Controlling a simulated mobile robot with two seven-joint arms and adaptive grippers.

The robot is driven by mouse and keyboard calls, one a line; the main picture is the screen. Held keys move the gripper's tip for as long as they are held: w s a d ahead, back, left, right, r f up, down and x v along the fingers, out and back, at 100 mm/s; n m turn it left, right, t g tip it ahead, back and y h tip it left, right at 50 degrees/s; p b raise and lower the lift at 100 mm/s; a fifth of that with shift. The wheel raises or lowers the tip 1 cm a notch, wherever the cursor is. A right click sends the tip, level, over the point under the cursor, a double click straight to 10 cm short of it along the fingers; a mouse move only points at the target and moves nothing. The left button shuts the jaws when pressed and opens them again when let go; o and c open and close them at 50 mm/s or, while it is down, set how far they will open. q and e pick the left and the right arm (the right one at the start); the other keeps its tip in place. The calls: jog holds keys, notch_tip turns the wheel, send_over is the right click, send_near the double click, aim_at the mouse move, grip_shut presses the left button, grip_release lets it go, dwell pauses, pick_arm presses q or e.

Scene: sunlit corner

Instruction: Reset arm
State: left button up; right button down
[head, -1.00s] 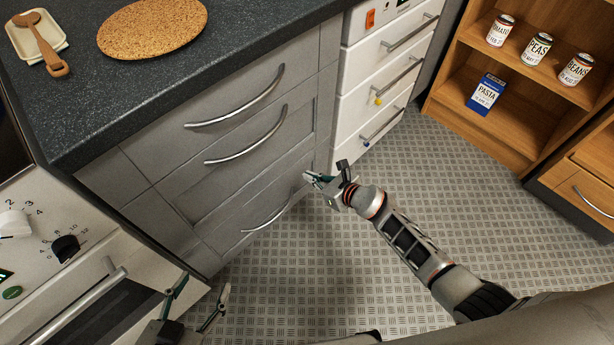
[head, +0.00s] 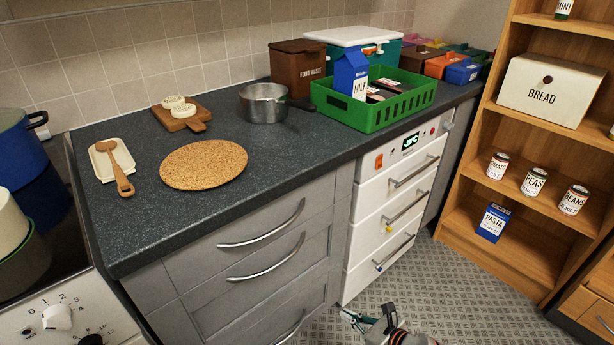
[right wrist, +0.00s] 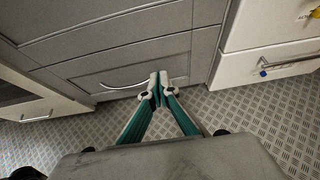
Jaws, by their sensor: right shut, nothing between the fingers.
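My right gripper (head: 362,316) is at the bottom edge of the head view, low over the floor in front of the drawers. In the right wrist view its two fingertips (right wrist: 158,88) meet, shut with nothing between them. They point toward the lowest grey drawer (right wrist: 120,75) and its curved handle; whether they touch it cannot be told. My left gripper is not in the head view now.
The grey drawers (head: 240,290) and white freezer drawers (head: 370,235) are closed. The dark counter (head: 270,150) bears a cork mat (head: 204,164), a saucepan (head: 263,103) and a green crate (head: 375,120). A wooden shelf (head: 470,245) stands right. Patterned floor (head: 440,280) between is clear.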

jog(key=s+r+m+t+h+p, duration=0.1)
jog(key=s+r+m+t+p, duration=0.55)
jog(key=r+m, duration=0.9)
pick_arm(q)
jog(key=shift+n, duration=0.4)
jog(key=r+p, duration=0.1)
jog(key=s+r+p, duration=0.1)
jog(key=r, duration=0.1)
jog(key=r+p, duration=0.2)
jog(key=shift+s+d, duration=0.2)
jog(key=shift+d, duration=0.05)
pick_arm(e)
jog(key=s+d+m+g+h, duration=0.1)
jog(key=s+d+m+g, duration=0.1)
jog(key=s+m, duration=0.8)
jog(key=s+d+f+m+g+h, duration=0.1)
jog(key=s+m+g, duration=0.3)
jog(key=s+m, duration=0.5)
jog(key=d+m+h, duration=0.1)
jog(key=m, duration=0.3)
jog(key=shift+s+d, duration=0.2)
jog(key=shift+s, duration=0.2)
